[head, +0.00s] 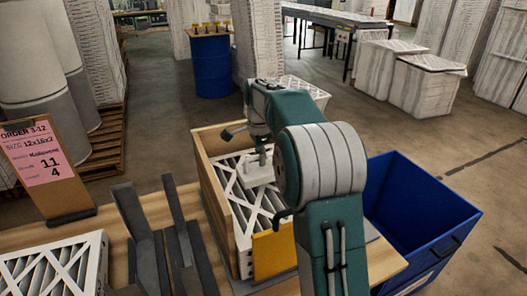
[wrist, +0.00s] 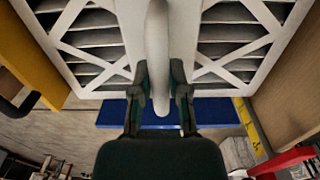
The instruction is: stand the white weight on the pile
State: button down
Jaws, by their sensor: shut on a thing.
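The white weight (head: 258,174) is a pale block with an upright handle. It is under my gripper (head: 262,150), inside the wooden box and over the pile of white-framed filters (head: 250,215). In the wrist view my gripper (wrist: 159,100) has its two dark fingers on either side of the white handle (wrist: 157,45), shut on it. Filter lattice (wrist: 90,35) shows on both sides of the handle. The weight looks upright and close to the top filter; I cannot tell whether it touches. My arm hides part of the box's right side.
The wooden box (head: 206,170) has a yellow panel (head: 273,254) at its front. A blue bin (head: 425,205) stands to the right. A dark slotted rack (head: 150,240), another filter (head: 55,268) and a clipboard order sign (head: 45,165) are at left.

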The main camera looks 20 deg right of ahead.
aim_at(262, 169)
jog(key=f, duration=0.2)
jog(key=shift+d+f, duration=0.4)
jog(key=shift+d, duration=0.45)
jog(key=c, duration=0.7)
grip_release()
jog(key=shift+f, duration=0.15)
jog(key=shift+o, duration=0.3)
jog(key=shift+a, duration=0.65)
jog(key=r, duration=1.2)
jog(key=shift+w+d, duration=0.1)
jog(key=shift+d, duration=0.1)
jog(key=shift+s+r, duration=0.25)
jog(key=shift+r, duration=0.05)
jog(key=s+a+r+n+t, duration=0.2)
jog(key=s+a+n, duration=0.25)
jog(key=s, duration=0.35)
jog(key=s+a+r+n+t, duration=0.1)
jog(key=s+a+n, duration=0.3)
jog(key=s, duration=0.5)
jog(key=s+a+f+n+t, duration=0.1)
jog(key=s+f+n, duration=0.3)
jog(key=s, duration=0.3)
jog(key=s+a+f+n+t, duration=0.1)
jog(key=s+a+f+n, duration=0.1)
jog(key=s+f+n, duration=0.3)
jog(key=s, duration=0.2)
jog(key=shift+s+t, duration=0.35)
jog(key=shift+t, duration=0.05)
jog(key=shift+n, duration=0.25)
